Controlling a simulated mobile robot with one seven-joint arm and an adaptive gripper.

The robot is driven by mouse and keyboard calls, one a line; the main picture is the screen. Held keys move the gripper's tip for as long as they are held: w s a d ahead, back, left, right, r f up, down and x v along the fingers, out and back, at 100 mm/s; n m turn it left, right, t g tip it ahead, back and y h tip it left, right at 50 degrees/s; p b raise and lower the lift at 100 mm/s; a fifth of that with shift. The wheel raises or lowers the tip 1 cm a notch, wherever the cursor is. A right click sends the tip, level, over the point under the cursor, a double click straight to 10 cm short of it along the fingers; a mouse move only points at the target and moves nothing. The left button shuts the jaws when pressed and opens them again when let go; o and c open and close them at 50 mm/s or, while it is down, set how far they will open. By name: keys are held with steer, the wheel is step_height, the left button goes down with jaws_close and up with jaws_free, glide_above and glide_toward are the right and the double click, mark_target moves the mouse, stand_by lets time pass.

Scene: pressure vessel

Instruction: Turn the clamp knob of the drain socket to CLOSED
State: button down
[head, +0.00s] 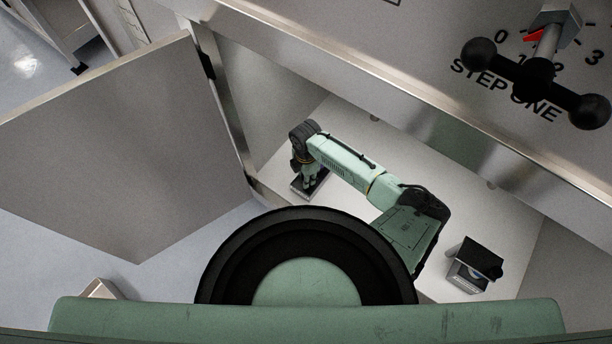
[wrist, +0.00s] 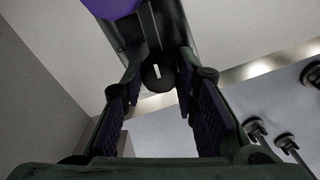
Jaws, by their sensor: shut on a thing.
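In the head view my arm reaches into the open cabinet, and my gripper (head: 312,180) points down at a small dark socket block (head: 299,191) on the cabinet floor. In the wrist view the two fingers of my gripper (wrist: 160,76) come together from left and right on a round black clamp knob (wrist: 158,78). The knob has a short white mark that is close to upright in the picture. My gripper is shut on this knob. A purple part (wrist: 110,6) shows at the top edge.
A second block with a black top (head: 478,260) stands at the right on the pale cabinet floor (head: 400,162). The cabinet door (head: 120,140) hangs open at the left. A black two-ball handle (head: 535,82) sticks out from the front panel above a dial marked STEP ONE.

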steer(key=shift+n, duration=0.8)
steer(key=c, duration=1.3)
jaws_free()
step_height(320, 180, up, 12)
steer(key=shift+r, duration=0.1)
